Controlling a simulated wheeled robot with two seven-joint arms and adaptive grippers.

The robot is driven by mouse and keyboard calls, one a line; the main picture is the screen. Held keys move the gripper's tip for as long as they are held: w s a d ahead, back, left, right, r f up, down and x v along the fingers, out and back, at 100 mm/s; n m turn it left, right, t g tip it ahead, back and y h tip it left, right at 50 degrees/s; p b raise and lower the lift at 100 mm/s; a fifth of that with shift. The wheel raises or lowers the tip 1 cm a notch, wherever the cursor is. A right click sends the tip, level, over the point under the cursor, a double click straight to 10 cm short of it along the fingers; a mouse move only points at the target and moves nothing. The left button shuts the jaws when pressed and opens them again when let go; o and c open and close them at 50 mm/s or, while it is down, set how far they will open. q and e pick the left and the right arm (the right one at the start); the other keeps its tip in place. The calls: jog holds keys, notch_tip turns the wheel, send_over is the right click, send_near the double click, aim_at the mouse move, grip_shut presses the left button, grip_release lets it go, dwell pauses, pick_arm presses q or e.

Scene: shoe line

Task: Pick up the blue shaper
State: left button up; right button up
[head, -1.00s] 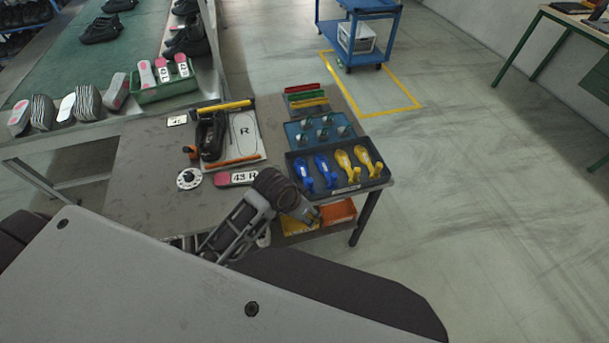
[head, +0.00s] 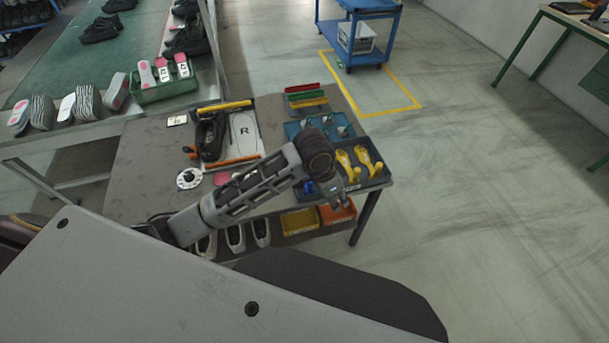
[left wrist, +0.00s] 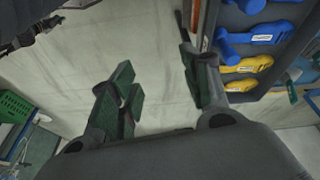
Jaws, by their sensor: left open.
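Two blue shapers lie in a dark tray (head: 384,177) at the table's right front corner. In the head view my left arm covers most of them, and only a bit of blue shaper (head: 309,187) shows. The left wrist view shows one blue shaper (left wrist: 262,34) along the right side and part of another blue shaper (left wrist: 275,1) at the top edge. My left gripper (head: 339,197) is over the tray's front edge. Its fingers (left wrist: 158,84) are apart and empty in the left wrist view, with floor between them and the shapers to their right. My right gripper is not visible.
Two yellow shapers (head: 366,160) lie beside the blue ones. A blue tray with grey pieces (head: 340,122) stands behind. A shoe (head: 211,137) and an R board (head: 244,136) are at left. Yellow (head: 300,222) and orange bins (head: 338,212) sit below.

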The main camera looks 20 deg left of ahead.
pick_arm(q)
jog(key=w, duration=0.2)
notch_tip(320, 180, up, 4)
jog(key=g+y, duration=0.2)
jog(key=y, duration=0.1)
send_over(310, 182)
jog(key=w, duration=0.1)
jog(key=shift+w, duration=0.15)
jog(key=shift+f, duration=4.3)
jog(key=shift+f+p, duration=0.3)
jog(key=shift+f, duration=0.5)
jog(key=shift+a+f, duration=0.1)
jog(key=shift+f, duration=1.7)
